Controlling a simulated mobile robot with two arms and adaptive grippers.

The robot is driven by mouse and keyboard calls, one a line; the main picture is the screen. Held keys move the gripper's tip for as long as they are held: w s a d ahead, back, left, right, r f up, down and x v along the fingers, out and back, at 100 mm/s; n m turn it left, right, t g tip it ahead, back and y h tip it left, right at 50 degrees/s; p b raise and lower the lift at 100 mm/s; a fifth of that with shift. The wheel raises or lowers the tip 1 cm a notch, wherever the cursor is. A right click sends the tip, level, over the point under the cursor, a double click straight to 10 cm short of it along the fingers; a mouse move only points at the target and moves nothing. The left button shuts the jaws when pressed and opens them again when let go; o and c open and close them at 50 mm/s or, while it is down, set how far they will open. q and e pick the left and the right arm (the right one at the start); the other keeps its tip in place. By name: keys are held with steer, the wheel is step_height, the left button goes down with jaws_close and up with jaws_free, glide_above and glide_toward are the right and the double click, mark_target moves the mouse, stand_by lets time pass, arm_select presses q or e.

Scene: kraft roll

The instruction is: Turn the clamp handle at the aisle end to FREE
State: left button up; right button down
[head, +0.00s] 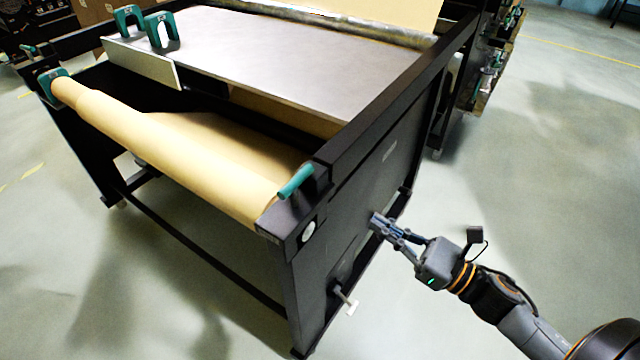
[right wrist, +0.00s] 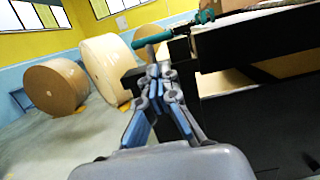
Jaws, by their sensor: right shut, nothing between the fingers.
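A clamp handle (head: 296,181) with a teal grip sits on top of the black frame at the near right end of the kraft roll (head: 180,150). A teal grip also shows at the top of the right wrist view (right wrist: 180,34), beyond my fingertips. Another teal clamp (head: 52,84) is at the roll's far left end. No FREE marking is readable. My right gripper (head: 377,221) is shut and empty, beside the frame's right side panel, lower than the near handle and apart from it; it also shows in the right wrist view (right wrist: 155,78). My left gripper is not in view.
The table (head: 290,50) carries a metal rail (head: 140,62) with two teal handles (head: 160,31). A small crank (head: 345,299) juts out low on the near right leg. Large paper rolls (right wrist: 105,68) stand behind. The floor right of the table is clear.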

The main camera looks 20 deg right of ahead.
mark_target(307, 177)
steer(key=p+x, duration=0.4)
steer(key=x, duration=0.9)
steer(key=shift+r, duration=0.15)
steer(key=shift+w+a, duration=0.3)
steer(key=shift+w, duration=0.05)
